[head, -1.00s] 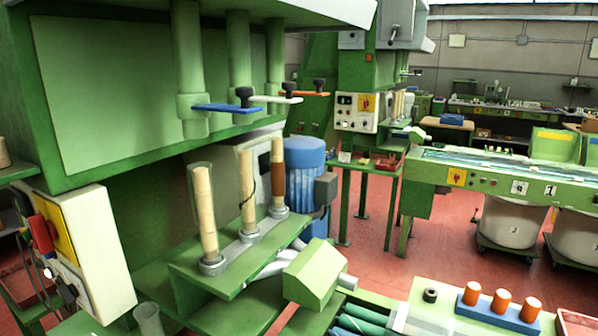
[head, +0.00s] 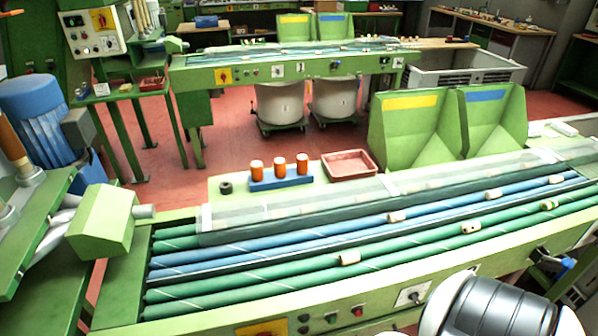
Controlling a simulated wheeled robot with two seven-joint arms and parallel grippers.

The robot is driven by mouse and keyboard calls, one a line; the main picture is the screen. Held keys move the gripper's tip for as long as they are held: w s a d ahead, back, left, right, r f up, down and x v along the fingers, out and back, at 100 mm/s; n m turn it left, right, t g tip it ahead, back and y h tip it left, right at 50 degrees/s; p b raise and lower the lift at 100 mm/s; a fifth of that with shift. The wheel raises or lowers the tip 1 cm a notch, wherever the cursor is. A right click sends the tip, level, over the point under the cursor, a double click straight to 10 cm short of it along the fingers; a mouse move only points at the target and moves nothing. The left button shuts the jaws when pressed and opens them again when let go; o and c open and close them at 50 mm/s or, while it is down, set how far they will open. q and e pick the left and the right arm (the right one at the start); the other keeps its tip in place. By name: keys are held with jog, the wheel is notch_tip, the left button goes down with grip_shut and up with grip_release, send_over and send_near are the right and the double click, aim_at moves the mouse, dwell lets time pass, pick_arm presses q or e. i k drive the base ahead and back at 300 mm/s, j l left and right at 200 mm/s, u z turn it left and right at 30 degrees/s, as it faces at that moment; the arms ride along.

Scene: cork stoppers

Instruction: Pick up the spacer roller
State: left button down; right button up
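A small black cylinder with a hole in its top (head: 226,187) stands on the pale green ledge behind the roller bed. Beside it, a blue block (head: 262,184) carries three upright orange rollers with pale tops (head: 279,166). I cannot tell for sure which of these is the spacer roller. Neither of my grippers is in view. A rounded grey and black part at the bottom right looks like a link of my own arm.
Long green and blue rollers (head: 300,262) carry several corks (head: 349,258). A clear cover (head: 300,210) lies along their far side. A shallow red tray (head: 350,164) sits right of the blue block. Green hoppers (head: 415,130) rise behind. A green housing (head: 100,222) stands at left.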

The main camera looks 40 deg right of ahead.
aim_at(279, 163)
jog(key=z, duration=1.25)
